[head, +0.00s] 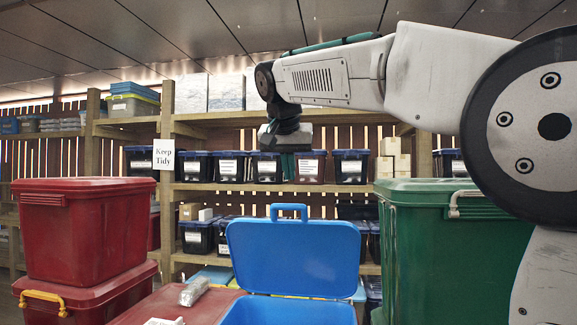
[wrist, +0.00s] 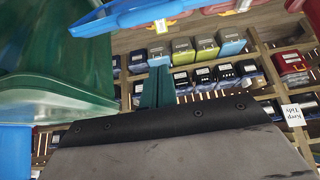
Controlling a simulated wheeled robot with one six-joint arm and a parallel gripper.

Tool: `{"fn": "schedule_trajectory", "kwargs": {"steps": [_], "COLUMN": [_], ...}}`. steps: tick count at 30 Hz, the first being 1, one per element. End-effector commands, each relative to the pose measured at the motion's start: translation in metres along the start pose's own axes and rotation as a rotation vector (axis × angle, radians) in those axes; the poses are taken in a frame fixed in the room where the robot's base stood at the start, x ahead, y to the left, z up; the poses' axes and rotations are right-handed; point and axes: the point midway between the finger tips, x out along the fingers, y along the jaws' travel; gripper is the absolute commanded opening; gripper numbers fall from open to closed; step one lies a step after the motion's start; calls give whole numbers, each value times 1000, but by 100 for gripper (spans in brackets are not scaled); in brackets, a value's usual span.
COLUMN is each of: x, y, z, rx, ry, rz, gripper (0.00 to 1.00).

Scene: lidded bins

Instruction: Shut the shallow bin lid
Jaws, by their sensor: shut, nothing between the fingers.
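The shallow bin is blue (head: 285,311), low in the centre of the head view and cut off by the bottom edge. Its blue lid (head: 293,255) stands up, open, at the bin's back edge, with a loop handle (head: 289,207) on top. A blue edge, which looks like the lid's (wrist: 130,16), crosses the top of the wrist view. My gripper (head: 287,165) hangs above the lid in the head view, apart from it. Its teal fingers show together in the wrist view (wrist: 157,88), shut and empty. The bin's inside is mostly hidden.
Stacked red bins (head: 90,230) stand at left, and a large green bin (head: 430,250) at right. A red surface (head: 150,308) beside the blue bin bears a wrapped item (head: 194,291). Shelves with dark bins (head: 230,166) line the back. Air above the blue bin is clear.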

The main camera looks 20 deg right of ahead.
Motion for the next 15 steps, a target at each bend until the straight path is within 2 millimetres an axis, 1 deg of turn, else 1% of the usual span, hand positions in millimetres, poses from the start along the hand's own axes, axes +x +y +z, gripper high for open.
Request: {"fn": "schedule_trajectory", "kwargs": {"steps": [1, 3, 8, 12, 15], "x": [13, 28, 62, 53, 50], "y": [1, 1, 1, 0, 0], "z": [0, 0, 0, 21, 31], "rx": [1, 0, 0, -2, -3], "ry": [-3, -3, -3, 0, 0], "rz": [3, 3, 3, -2, 0], "gripper": [0, 0, 0, 0, 0]}}
